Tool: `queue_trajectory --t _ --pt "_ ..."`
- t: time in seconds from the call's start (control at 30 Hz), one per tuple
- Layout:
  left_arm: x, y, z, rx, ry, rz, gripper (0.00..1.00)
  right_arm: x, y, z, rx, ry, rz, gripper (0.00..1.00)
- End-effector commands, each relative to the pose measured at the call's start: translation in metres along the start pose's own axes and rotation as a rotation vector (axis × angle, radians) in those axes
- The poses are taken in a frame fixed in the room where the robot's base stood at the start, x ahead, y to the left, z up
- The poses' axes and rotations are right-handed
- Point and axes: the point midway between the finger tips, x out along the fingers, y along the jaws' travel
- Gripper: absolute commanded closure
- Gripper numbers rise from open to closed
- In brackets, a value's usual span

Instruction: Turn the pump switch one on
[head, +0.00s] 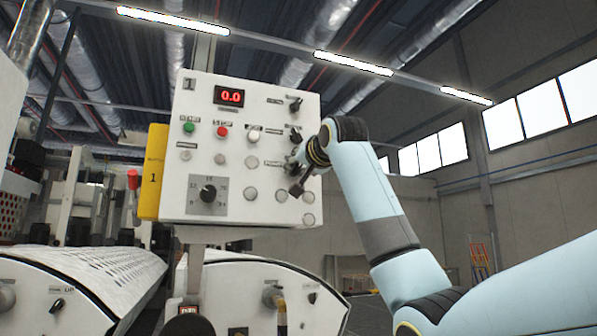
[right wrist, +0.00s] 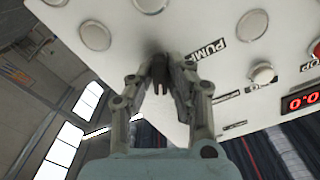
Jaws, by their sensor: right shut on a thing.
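The white control panel (head: 240,150) has a small pump switch at its right edge, beside the "PUMP" label (head: 274,163). My right gripper (head: 297,180) is at that switch, and its wrist hides much of the spot in the head view. In the right wrist view, the gripper (right wrist: 163,72) is shut on the dark pump switch (right wrist: 159,74), next to the "PUMP" lettering (right wrist: 207,50). The switch's exact turn angle is hard to tell. My left gripper is not in view.
Two other black switches (head: 295,104) sit above on the panel. A red display (head: 231,97) reads 0.0, with a green button (head: 189,128), a red button (head: 222,132) and a large dial (head: 208,193). White machine covers (head: 262,280) stand below.

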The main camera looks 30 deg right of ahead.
Motion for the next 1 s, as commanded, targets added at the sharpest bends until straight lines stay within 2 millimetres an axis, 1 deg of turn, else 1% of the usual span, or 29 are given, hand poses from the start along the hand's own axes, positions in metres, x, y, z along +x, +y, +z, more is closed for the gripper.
queue_trajectory --t 0.53,0.57,0.7,0.73,1.0 --pt "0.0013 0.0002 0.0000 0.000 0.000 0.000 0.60 0.0002 0.0000 0.0002 0.029 -0.001 0.000 1.00" --pt "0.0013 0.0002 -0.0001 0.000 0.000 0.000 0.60 0.0002 0.0000 0.0002 0.029 -0.001 0.000 0.84" --pt "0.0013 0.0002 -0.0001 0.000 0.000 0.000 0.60 0.0001 0.0000 0.0001 0.028 -0.001 0.000 0.65" --pt "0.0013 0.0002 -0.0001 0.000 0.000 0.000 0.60 0.0001 0.0000 0.0001 0.028 -0.001 0.000 0.62" --pt "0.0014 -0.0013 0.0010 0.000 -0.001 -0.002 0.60 -0.0010 0.0001 0.0000 0.027 0.000 0.000 0.62"
